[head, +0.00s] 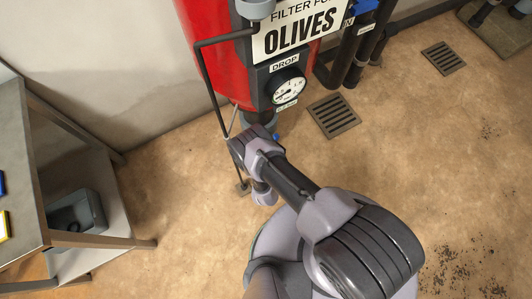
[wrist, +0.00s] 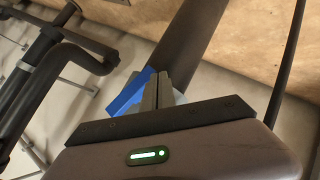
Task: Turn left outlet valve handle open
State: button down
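A blue valve handle (wrist: 128,97) shows in the wrist view, just left of and partly behind my gripper's fingers (wrist: 156,78). The two grey fingers stand close together at the handle. I cannot tell whether they hold it or only stand beside it. In the head view only a small blue piece (head: 276,137) shows by the end of my arm, below the red filter tank (head: 210,50); my arm hides most of the valve there. A dark pipe (wrist: 190,45) rises behind the fingers in the wrist view.
A pressure gauge (head: 289,90) and a sign (head: 296,28) are on the tank. Another blue handle (head: 366,5) sits on dark pipes at upper right. A thin dark pipe (head: 205,75) runs down left of the tank. A bench (head: 22,190) stands at left.

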jog(key=shift+w+d+f, duration=0.15)
jog(key=shift+d+f, duration=0.05)
jog(key=shift+f, duration=0.2)
dwell(0.3)
